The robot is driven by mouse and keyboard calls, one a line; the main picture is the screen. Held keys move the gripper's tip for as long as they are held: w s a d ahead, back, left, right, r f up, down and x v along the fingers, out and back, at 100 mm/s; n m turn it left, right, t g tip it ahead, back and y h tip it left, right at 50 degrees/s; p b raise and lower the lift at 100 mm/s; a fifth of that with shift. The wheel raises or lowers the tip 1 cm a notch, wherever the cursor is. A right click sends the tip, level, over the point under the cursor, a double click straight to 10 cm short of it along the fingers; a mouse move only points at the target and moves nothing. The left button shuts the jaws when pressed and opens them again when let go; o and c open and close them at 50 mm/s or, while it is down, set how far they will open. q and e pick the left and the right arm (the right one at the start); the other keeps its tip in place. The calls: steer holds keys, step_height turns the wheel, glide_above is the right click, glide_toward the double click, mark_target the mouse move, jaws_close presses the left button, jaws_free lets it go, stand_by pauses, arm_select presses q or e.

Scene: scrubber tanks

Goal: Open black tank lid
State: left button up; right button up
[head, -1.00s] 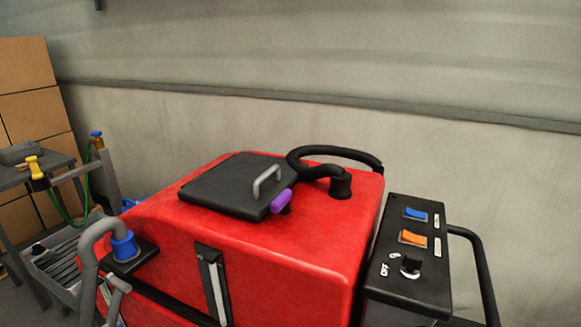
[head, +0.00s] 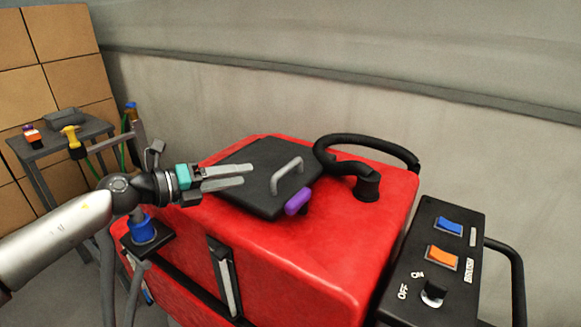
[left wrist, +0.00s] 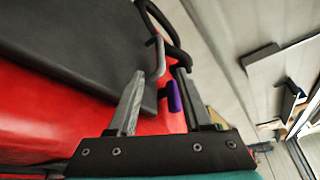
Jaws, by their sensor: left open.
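The black tank lid (head: 245,187) lies closed and flat on top of the red tank (head: 300,255). A grey bar handle (head: 287,175) stands up near its right side, and a purple latch (head: 298,202) sits at its front right corner. My left gripper (head: 248,176) is open and empty, over the left part of the lid, with its fingers pointing right toward the handle. In the left wrist view the lid (left wrist: 75,45) is at upper left, and the grey handle (left wrist: 156,52) and purple latch (left wrist: 174,97) appear between or just beyond the fingers. My right gripper is not in view.
A black hose (head: 367,165) curves over the tank behind the lid. A control panel (head: 440,260) with blue and orange switches is at the right. A small table (head: 62,148) and stacked boxes stand at far left.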

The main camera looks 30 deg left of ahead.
mark_target(288, 165)
arm_select(q)
steer(key=shift+p+x, duration=0.55)
steer(key=shift+x, duration=6.25)
jaws_close()
